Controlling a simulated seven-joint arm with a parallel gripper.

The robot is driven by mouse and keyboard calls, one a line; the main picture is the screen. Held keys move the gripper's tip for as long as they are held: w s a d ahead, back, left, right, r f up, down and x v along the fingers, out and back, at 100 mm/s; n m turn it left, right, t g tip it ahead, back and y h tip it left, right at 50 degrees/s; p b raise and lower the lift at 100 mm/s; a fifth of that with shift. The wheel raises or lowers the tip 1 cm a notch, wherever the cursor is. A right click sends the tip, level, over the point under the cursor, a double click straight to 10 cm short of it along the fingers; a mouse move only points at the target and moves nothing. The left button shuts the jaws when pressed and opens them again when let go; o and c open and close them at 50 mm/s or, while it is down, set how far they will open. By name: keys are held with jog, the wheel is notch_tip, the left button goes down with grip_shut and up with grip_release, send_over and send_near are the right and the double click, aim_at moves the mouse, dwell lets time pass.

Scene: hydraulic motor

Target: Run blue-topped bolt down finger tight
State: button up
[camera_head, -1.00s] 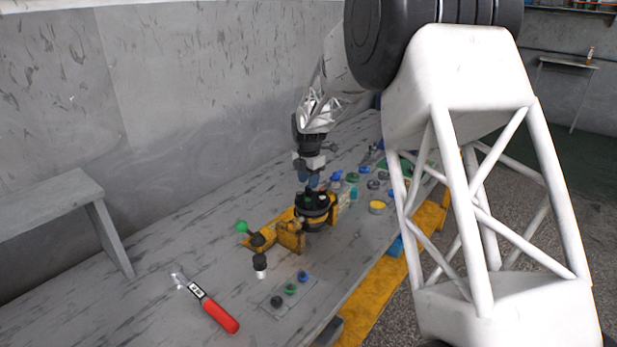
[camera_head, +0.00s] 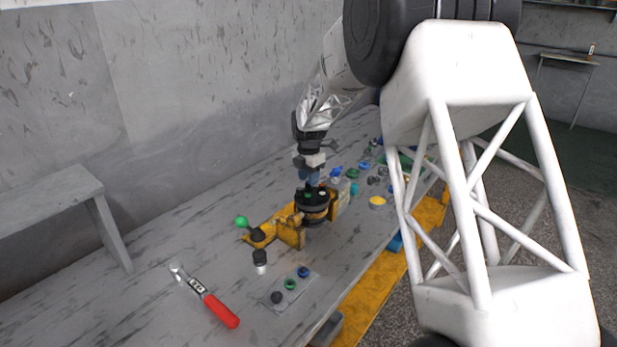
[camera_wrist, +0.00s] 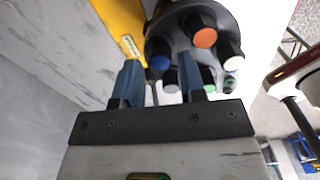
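The motor (camera_head: 312,212) is a dark round body held at the yellow fixture (camera_head: 290,236) on the bench. In the wrist view its dark top flange (camera_wrist: 180,22) carries several bolts with coloured tops. The blue-topped bolt (camera_wrist: 160,62) shows near the flange's left edge, in line with the gap between my fingertips. My gripper (camera_wrist: 159,66) is open, with its blue fingers apart, and I see no clear contact with the bolt. In the head view my gripper (camera_head: 308,178) points down just above the motor, and the blue top cannot be made out there.
Orange-topped (camera_wrist: 204,37), white-topped and green-topped bolts stand close by on the flange. A red-handled wrench (camera_head: 212,305), a black-and-white piece (camera_head: 260,262) and a small plate with coloured caps (camera_head: 290,285) lie nearer. Several coloured parts lie behind the motor.

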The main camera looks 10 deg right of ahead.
jog(key=shift+f, duration=1.25)
dwell(0.7)
jog(key=shift+r, duration=0.2)
dwell(0.5)
jog(key=shift+c, duration=0.4)
jog(key=c, duration=0.4)
jog(key=shift+m, duration=2.3)
jog(key=o, duration=0.5)
